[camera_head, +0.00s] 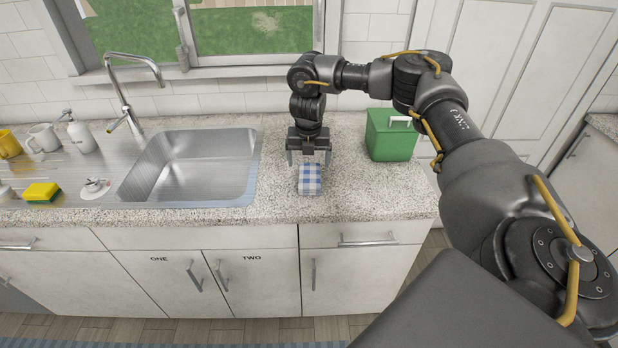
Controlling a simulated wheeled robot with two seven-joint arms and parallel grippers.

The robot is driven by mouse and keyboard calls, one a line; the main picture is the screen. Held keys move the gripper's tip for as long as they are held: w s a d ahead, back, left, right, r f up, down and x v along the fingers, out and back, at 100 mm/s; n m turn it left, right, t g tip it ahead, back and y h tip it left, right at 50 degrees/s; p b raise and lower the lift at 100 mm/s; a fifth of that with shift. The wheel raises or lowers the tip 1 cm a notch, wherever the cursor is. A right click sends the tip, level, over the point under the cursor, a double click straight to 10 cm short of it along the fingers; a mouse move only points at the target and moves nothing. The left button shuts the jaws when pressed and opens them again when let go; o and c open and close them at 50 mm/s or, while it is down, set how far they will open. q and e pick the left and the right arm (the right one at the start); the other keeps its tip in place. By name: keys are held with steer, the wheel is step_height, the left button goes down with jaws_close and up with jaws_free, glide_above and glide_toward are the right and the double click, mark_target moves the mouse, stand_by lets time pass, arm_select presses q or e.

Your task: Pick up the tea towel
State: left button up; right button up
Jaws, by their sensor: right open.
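The tea towel (310,181) is a small folded cloth in blue and white check. It lies on the speckled counter just right of the sink. My right gripper (308,160) points down just above and behind the towel's far end, with its fingers apart. Nothing shows held between the fingers. The exact gap between the fingertips and the towel is hard to tell. My left gripper is not in view.
A steel sink (254,190) with a tap (127,110) is left of the towel. A green lidded bin (390,140) stands to the right. A yellow sponge (42,192), mugs and a soap bottle (82,137) are far left. Counter around the towel is clear.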

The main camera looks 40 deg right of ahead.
mark_target(310, 174)
steer(key=shift+f, duration=0.45)
steer(key=shift+d+f+p, duration=0.1)
steer(key=shift+f+p, duration=0.1)
steer(key=shift+p, duration=0.2)
steer(key=f, duration=0.1)
steer(key=f+p, duration=0.1)
steer(key=f, duration=0.1)
steer(key=shift+w+d+f, duration=0.2)
steer(key=shift+d+f, duration=0.1)
steer(key=shift+f, duration=0.1)
steer(key=shift+f+p, duration=0.3)
steer(key=shift+f, duration=0.1)
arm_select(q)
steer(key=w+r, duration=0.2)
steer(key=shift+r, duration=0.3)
arm_select(e)
steer(key=c, duration=1.1)
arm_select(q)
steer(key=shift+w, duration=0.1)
arm_select(e)
steer(key=shift+r, duration=0.1)
